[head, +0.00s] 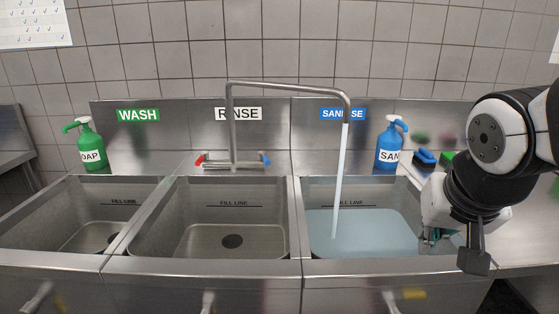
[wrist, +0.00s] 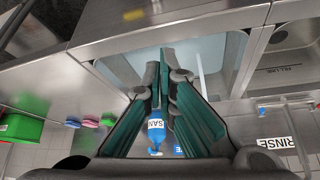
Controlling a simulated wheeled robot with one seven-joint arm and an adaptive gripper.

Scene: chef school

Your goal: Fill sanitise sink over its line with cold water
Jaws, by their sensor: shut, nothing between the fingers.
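The sanitise sink (head: 312,190) is the right-hand basin, under a blue SANITISE sign (head: 343,114). Light blue water (head: 370,232) lies in it, its surface below the black fill line (head: 357,206). The faucet (head: 232,125) has its spout swung over this basin, and a stream (head: 340,180) falls into the water. A red handle (head: 200,160) and a blue handle (head: 266,159) sit at the faucet's base. My gripper (head: 428,238) is at the right end of the sanitise sink. In the wrist view my gripper (wrist: 165,60) is shut and empty, fingers together.
The empty rinse sink (head: 180,225) and wash sink (head: 75,225) lie to the left. A blue sanitiser bottle (head: 388,148) and sponges (head: 424,158) stand behind on the right. A green soap bottle (head: 90,145) stands far left.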

